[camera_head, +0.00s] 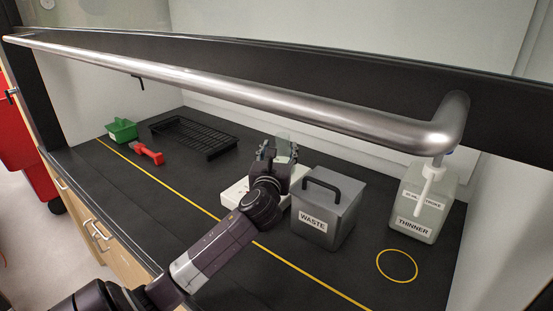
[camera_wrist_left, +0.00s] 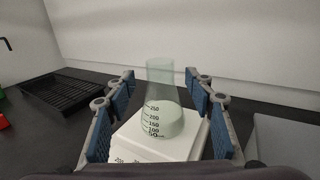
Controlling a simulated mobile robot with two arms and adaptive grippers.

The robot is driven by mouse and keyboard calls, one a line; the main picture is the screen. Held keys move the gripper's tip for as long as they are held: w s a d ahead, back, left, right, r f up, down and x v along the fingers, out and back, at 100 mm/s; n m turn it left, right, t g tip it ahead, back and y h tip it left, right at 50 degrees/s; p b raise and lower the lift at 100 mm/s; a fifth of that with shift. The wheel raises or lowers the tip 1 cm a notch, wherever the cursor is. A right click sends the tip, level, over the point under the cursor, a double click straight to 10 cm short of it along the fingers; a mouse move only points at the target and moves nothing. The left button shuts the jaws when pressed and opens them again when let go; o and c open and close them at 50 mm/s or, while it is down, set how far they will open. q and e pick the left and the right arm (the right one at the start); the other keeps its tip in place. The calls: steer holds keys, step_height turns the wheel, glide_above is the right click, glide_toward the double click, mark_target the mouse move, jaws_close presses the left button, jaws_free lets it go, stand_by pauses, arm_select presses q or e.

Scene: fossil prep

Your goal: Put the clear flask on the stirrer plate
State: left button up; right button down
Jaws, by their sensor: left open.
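The clear flask (camera_wrist_left: 160,105) is conical, with printed volume marks and a pale liquid low inside. It stands upright on the white stirrer plate (camera_wrist_left: 142,149) in the left wrist view. In the head view the flask (camera_head: 283,142) is partly hidden behind my left gripper (camera_head: 277,152), and the stirrer plate (camera_head: 236,193) shows beside my arm. My left gripper is open, with its blue-padded fingers (camera_wrist_left: 162,108) to either side of the flask and visible gaps between pads and glass. My right gripper is not in view.
A grey waste box (camera_head: 345,217) stands close right of the stirrer plate. Further right are a thinner bottle (camera_head: 412,225) and a yellow ring (camera_head: 397,266). A black rack (camera_head: 200,137), red tool (camera_head: 147,153) and green bin (camera_head: 122,131) lie left. A metal bar (camera_head: 250,92) crosses in front.

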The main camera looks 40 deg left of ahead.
arm_select(q)
steer(key=shift+v, duration=2.75)
